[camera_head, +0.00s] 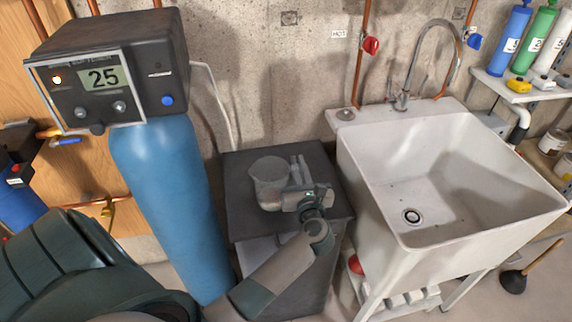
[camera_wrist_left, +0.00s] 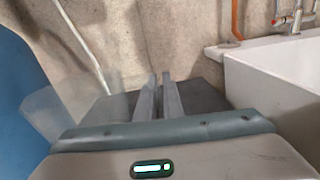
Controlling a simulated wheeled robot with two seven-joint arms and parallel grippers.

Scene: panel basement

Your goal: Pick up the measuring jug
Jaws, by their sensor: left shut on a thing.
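The measuring jug (camera_head: 268,178) is clear grey and see-through, and appears over the dark top of the low cabinet (camera_head: 240,222). My left gripper (camera_head: 298,165) is at the jug's right side and shut on it, seemingly by its handle. In the left wrist view the jug (camera_wrist_left: 48,108) shows faintly at the left, beside the two fingers (camera_wrist_left: 158,92), which are close together. The grip point itself is hard to make out. I cannot tell whether the jug's base touches the cabinet top. My right gripper is not in view.
A tall blue water softener tank (camera_head: 165,185) with a display head (camera_head: 110,75) stands close left of the cabinet. A white utility sink (camera_head: 450,150) stands close right. The concrete wall (camera_head: 270,80) is behind. A plunger (camera_head: 515,280) is on the floor at right.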

